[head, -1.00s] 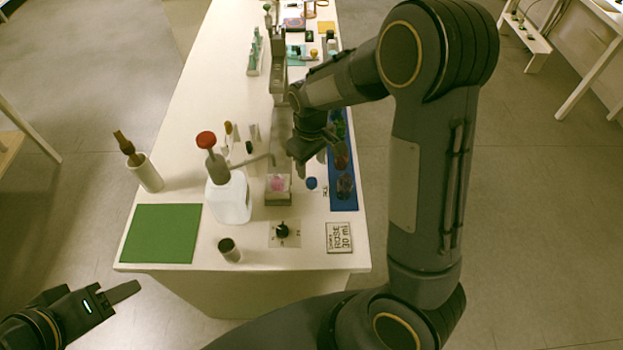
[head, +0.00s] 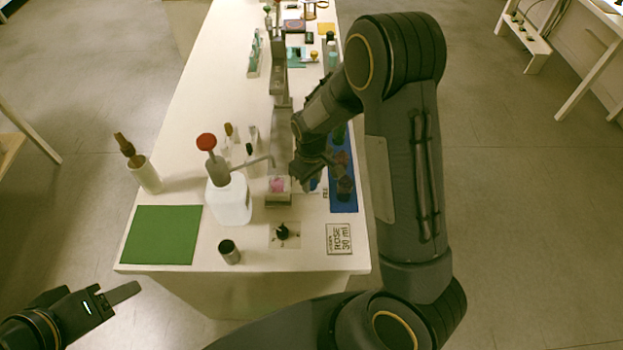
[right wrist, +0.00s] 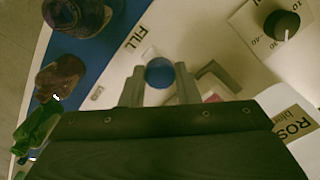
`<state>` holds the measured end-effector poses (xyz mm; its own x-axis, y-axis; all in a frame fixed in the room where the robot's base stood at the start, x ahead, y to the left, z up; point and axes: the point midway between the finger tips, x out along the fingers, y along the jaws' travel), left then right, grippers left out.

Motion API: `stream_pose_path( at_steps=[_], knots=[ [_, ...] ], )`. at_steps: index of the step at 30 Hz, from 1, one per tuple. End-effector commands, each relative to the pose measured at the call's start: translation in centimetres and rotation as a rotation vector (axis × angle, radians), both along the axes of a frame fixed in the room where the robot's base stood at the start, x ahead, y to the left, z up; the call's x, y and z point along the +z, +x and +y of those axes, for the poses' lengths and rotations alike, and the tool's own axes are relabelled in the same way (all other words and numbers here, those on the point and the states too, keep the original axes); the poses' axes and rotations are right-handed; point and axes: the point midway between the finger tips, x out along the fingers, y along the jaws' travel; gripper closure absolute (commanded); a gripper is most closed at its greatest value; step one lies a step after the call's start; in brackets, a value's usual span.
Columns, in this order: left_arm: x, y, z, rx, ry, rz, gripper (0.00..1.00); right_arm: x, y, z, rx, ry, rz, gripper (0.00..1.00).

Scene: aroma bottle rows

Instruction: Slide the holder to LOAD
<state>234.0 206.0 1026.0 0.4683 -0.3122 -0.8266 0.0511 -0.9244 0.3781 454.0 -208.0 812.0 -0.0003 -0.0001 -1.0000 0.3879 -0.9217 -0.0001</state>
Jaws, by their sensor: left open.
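The holder (head: 279,202) is a small box-like carrier with a pink item (head: 277,184) in it, standing on the white table just right of the white pump bottle. In the right wrist view a grey bracket (right wrist: 216,73) and a bit of pink show beside a round blue knob (right wrist: 158,72). My right gripper (head: 304,184) is low beside the holder's right side. Its two fingers (right wrist: 160,88) stand apart on either side of the blue knob, with a narrow gap. A FILL label (right wrist: 135,38) lies by the knob; a smaller label (right wrist: 97,94) is hard to read. My left gripper (head: 122,293) is open and empty, off the table.
The white pump bottle (head: 231,203) with a red top stands left of the holder. A dial (head: 282,232), dark cup (head: 229,251) and ROSE 30 ml card (head: 340,239) are in front. A blue mat (head: 343,203) with bottles lies right. A green mat (head: 160,235) is left.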

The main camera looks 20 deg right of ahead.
Motion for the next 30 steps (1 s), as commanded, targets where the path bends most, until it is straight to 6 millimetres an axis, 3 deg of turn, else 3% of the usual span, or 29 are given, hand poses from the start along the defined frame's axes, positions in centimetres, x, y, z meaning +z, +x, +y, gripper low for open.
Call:
stream_pose_path(
  at_steps=[1, 6, 12, 24, 30],
  knots=[
    [0.0, 0.0, 0.0, 0.000, 0.000, 0.000, 0.50, 0.0, 0.0, 0.0, 0.000, 0.000, 0.000, 0.81],
    [0.0, 0.0, 0.0, 0.000, 0.000, 0.000, 0.50, 0.0, 0.0, 0.0, 0.000, 0.000, 0.000, 1.00],
    [-0.1, 0.0, 0.0, 0.000, 0.000, 0.000, 0.50, 0.0, 0.5, -0.2, -0.001, 0.000, -0.002, 1.00],
    [-1.5, 0.0, 0.0, 0.000, 0.000, 0.000, 0.50, -0.1, 8.7, -3.5, -0.002, -0.001, -0.004, 1.00],
    [-1.6, 0.0, 0.0, 0.000, 0.000, 0.000, 0.50, 0.0, 10.2, -4.2, -0.001, 0.000, -0.002, 1.00]
  ],
)
